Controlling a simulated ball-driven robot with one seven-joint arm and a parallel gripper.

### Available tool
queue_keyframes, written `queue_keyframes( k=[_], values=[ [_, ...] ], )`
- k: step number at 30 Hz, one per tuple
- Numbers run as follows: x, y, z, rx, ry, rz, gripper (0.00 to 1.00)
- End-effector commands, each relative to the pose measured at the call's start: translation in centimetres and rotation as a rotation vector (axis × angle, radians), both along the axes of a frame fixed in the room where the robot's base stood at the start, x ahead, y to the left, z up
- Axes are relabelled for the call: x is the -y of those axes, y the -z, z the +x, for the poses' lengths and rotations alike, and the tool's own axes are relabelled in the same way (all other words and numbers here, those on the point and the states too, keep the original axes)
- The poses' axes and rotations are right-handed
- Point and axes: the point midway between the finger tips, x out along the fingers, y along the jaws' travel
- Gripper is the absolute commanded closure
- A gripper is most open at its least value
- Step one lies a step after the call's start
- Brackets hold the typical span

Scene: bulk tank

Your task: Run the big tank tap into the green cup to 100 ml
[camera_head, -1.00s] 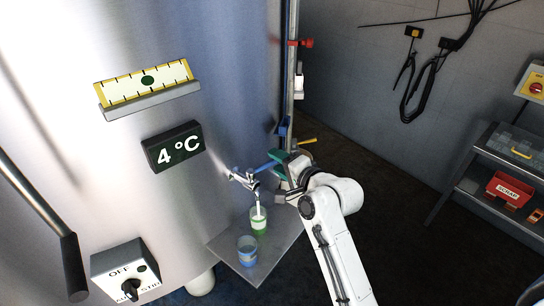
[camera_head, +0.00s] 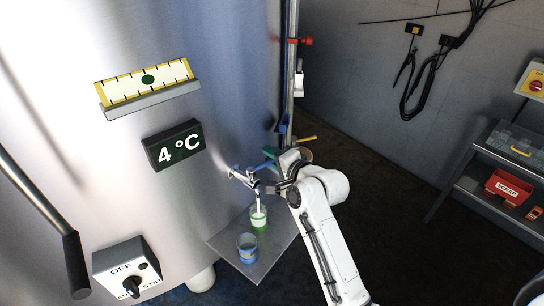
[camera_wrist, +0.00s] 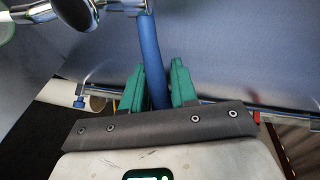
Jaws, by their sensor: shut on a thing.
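The tank tap (camera_head: 243,178) sticks out of the steel tank, and a thin white stream falls from its spout into the green cup (camera_head: 259,224). White liquid shows in the cup; I cannot read its level against any mark. The tap's blue lever (camera_head: 265,166) runs from the tap toward my gripper (camera_head: 278,167). In the wrist view, the green fingers of my gripper (camera_wrist: 157,82) are shut on the blue lever (camera_wrist: 150,48), one on each side. The chrome tap (camera_wrist: 68,14) shows at the top left there.
A blue cup (camera_head: 247,250) stands in front of the green cup on a grey metal shelf (camera_head: 277,252). The tank carries a sight gauge (camera_head: 147,83), a 4 °C display (camera_head: 174,146) and a switch box (camera_head: 127,272). A cart with a red scrap bin (camera_head: 508,188) stands at right.

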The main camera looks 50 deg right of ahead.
Motion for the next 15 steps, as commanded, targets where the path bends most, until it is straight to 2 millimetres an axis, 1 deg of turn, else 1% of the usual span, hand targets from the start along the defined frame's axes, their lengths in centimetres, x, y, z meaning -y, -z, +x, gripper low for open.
queue_keyframes(
  k=[1,4,15],
  values=[
    [0.0,0.0,-0.01,0.0,0.0,0.0,0.91],
    [0.0,0.0,-0.01,0.0,0.0,0.0,1.0],
    [0.02,0.01,0.0,0.0,-0.002,0.001,1.0]
  ],
)
